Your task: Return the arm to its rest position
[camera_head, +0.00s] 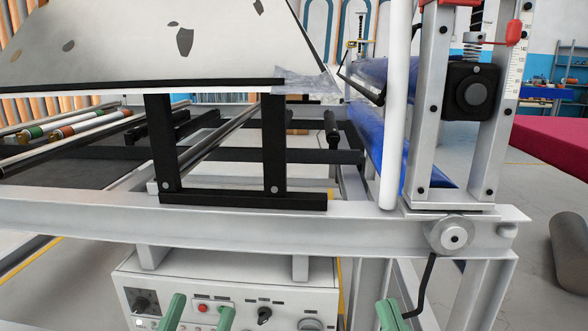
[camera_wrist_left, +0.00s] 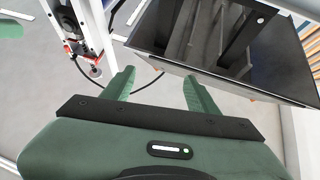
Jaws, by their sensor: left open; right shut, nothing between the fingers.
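My left gripper (camera_head: 203,304) shows its two green fingertips at the bottom of the head view, in front of the control box. The fingers are spread with nothing between them. In the left wrist view the left gripper (camera_wrist_left: 158,78) has both green fingers apart over grey floor. My right gripper (camera_head: 388,304) shows at the bottom edge, further right, near a black crank handle. Its fingers are together and hold nothing. I cannot tell whether it touches the crank. Both arms are hidden below the head view.
A light grey frame beam (camera_head: 360,228) crosses in front. The control box (camera_head: 245,285) with knobs and a red button stands beneath it. The crank handle (camera_head: 425,285) hangs at the right. A pale spotted sheet (camera_head: 130,45) lies above black supports. Open floor (camera_head: 545,200) shows far right.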

